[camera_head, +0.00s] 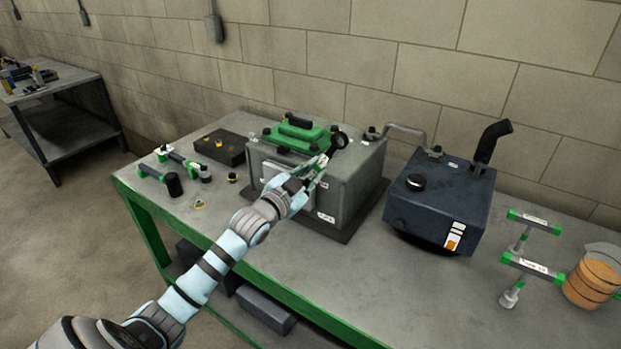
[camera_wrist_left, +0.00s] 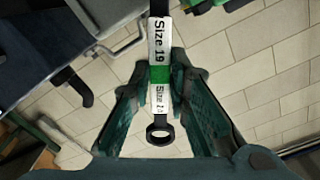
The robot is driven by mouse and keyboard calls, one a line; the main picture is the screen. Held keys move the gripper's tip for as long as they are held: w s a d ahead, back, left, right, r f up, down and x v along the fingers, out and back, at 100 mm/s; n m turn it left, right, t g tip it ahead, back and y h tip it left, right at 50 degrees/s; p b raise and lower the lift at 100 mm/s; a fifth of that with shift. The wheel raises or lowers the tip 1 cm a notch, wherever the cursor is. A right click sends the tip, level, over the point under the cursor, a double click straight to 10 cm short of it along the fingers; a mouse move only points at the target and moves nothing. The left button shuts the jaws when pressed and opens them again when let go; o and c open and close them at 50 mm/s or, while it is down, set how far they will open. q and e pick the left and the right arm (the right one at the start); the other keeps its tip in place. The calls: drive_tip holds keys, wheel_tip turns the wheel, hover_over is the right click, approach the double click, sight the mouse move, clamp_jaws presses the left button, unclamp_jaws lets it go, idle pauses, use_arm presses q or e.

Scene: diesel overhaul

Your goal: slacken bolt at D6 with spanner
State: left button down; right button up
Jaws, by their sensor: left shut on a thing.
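My left gripper (camera_head: 308,184) is shut on a spanner with a green band and a white "Size 19" label (camera_wrist_left: 158,40). In the left wrist view the spanner runs upright between the fingers, and its dark ring end (camera_wrist_left: 160,133) points back towards the palm. In the head view the gripper is in front of the grey engine block (camera_head: 357,187), by its upper edge. The block has a green cover (camera_head: 297,134) on top. Dark round parts show near the spanner's far end, but contact is unclear. No D6 mark is readable. My right gripper is out of view.
A dark blue tank (camera_head: 437,203) with a pipe stands to the right. Green T-handled tools (camera_head: 532,266) and an orange-filled jar (camera_head: 590,284) are at the far right. A black tray (camera_head: 221,148) and small tools (camera_head: 158,174) lie left. The table front is clear.

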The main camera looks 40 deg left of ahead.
use_arm(q)
drive_tip(key=shift+w, duration=0.25)
drive_tip(key=a+n+p, duration=0.1)
drive_tip(key=a+r+n+p, duration=0.1)
drive_tip(key=n, duration=0.1)
drive_tip(key=shift+a, duration=0.4)
drive_tip(key=a+n, duration=0.3)
drive_tip(key=shift+s+r+n+b, duration=0.1)
drive_tip(key=shift+r+n+b, duration=0.05)
drive_tip(key=shift+n+b, duration=0.25)
